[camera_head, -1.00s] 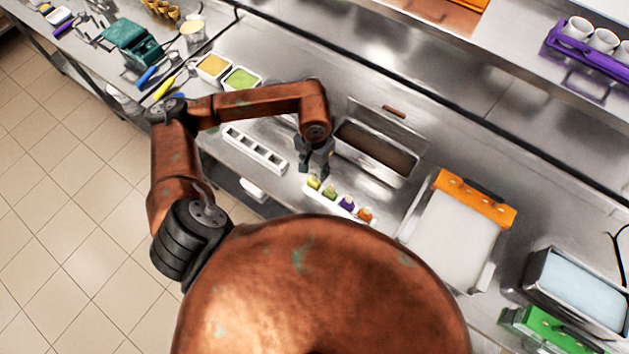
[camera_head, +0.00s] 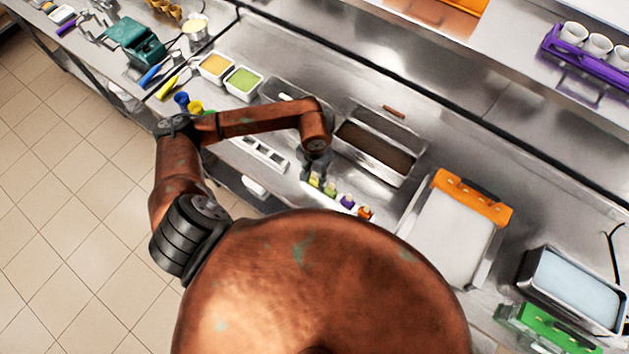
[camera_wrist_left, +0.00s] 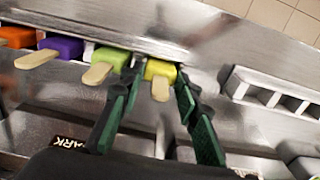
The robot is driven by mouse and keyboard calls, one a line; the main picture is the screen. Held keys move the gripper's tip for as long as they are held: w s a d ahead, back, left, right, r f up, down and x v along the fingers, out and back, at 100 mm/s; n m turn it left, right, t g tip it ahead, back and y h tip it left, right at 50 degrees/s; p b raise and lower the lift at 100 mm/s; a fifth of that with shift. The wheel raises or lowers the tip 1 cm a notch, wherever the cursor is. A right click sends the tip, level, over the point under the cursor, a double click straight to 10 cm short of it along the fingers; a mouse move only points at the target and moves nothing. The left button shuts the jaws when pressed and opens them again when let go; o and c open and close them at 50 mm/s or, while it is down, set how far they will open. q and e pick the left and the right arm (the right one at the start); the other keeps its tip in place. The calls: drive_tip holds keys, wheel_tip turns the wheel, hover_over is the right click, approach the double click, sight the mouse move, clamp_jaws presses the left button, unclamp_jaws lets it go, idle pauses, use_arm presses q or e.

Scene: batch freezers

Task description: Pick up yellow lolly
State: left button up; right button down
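The yellow lolly (camera_wrist_left: 160,72) stands at the end of a row in a white holder, its wooden stick pointing toward my wrist camera. It shows in the head view (camera_head: 314,179) just below my left gripper (camera_head: 316,172). In the left wrist view my left gripper (camera_wrist_left: 160,90) is open, its green-padded fingers on either side of the yellow lolly. I cannot tell whether either finger touches it. The green lolly (camera_wrist_left: 107,60) is close beside one finger. My right gripper is not in view.
A purple lolly (camera_wrist_left: 62,48) and an orange lolly (camera_wrist_left: 17,38) share the row. An empty white holder (camera_head: 262,153) lies to the left. A sunken metal basin (camera_head: 375,148) is behind. A white tray with an orange end piece (camera_head: 472,196) stands to the right.

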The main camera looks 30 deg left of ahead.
use_arm(q)
drive_tip(key=c, duration=0.3)
drive_tip(key=shift+r, duration=0.15)
drive_tip(key=shift+c, duration=0.2)
drive_tip(key=shift+w+r+b, duration=0.1)
drive_tip(key=shift+r+b, duration=0.45)
drive_tip(key=s+d+r+p, duration=0.1)
drive_tip(key=s+r+p, duration=0.1)
drive_tip(key=s+r, duration=0.5)
drive_tip(key=s+d+r+p, duration=0.1)
drive_tip(key=s+r+p, duration=0.2)
drive_tip(key=s+r, duration=0.4)
wheel_tip(320, 180, up, 5)
drive_tip(key=shift+d+f+p, duration=0.2)
drive_tip(key=shift+d+p, duration=0.1)
